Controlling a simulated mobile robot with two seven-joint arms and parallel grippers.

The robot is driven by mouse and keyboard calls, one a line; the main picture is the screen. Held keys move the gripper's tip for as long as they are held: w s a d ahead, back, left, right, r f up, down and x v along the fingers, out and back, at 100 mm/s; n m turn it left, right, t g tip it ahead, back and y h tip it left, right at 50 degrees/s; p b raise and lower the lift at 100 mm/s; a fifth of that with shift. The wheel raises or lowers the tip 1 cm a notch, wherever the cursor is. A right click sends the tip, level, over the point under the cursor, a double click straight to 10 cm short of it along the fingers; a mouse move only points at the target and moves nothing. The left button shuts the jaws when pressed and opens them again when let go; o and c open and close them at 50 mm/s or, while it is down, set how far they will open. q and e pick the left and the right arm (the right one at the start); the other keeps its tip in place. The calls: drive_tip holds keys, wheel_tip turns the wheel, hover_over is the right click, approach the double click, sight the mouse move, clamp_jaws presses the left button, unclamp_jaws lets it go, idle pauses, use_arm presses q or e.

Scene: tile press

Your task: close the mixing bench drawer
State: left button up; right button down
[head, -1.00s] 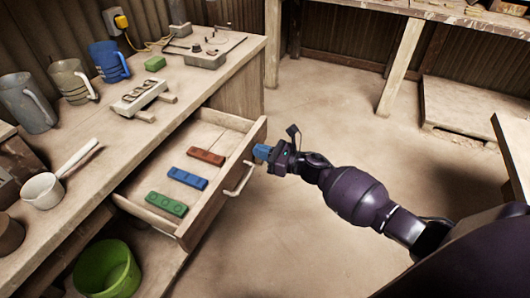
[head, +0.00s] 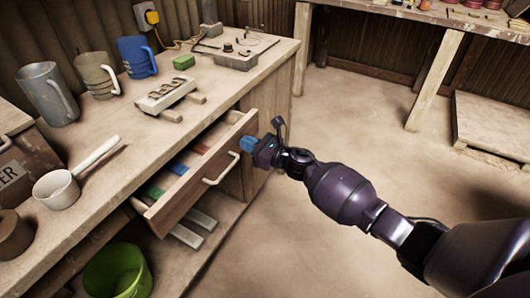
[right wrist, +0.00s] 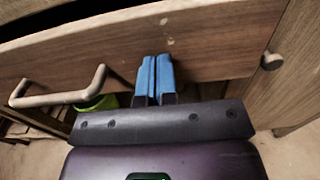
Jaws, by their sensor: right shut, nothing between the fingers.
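The mixing bench drawer (head: 203,177) is part way out of the bench, with its front facing right. Its bar handle (head: 222,168) is on the front; the handle also shows at the left in the right wrist view (right wrist: 62,98). My right gripper (head: 247,144) is at the far end of the drawer front, beside the handle. In the right wrist view its blue fingers (right wrist: 154,76) are shut together, empty, with their tips at the wooden front; I cannot tell firm contact. My left gripper is not in view.
Green, blue and red blocks lie in the drawer, such as the blue one (head: 180,167). The bench top (head: 110,157) holds jugs, a white pan (head: 58,188) and a mould. A green bucket (head: 117,272) stands below. Open floor (head: 350,125) lies to the right.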

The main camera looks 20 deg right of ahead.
sight(218, 139)
drive_tip(key=b+x, duration=0.1)
drive_tip(key=x, duration=0.4)
drive_tip(key=b+x, duration=0.1)
drive_tip(key=x, duration=0.3)
drive_tip(key=shift+w+a+f+b, duration=0.25)
drive_tip(key=shift+w+b, duration=0.05)
drive_tip(key=shift+b, duration=0.05)
drive_tip(key=shift+w+a+r, duration=0.15)
drive_tip(key=shift+w+a, duration=0.15)
drive_tip(key=shift+w, duration=0.1)
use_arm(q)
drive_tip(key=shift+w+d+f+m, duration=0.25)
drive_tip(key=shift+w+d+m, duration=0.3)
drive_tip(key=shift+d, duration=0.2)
use_arm(e)
drive_tip(key=shift+w+r, duration=0.1)
drive_tip(key=shift+r, duration=0.2)
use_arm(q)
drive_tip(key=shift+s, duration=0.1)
use_arm(e)
drive_tip(key=shift+r, duration=0.15)
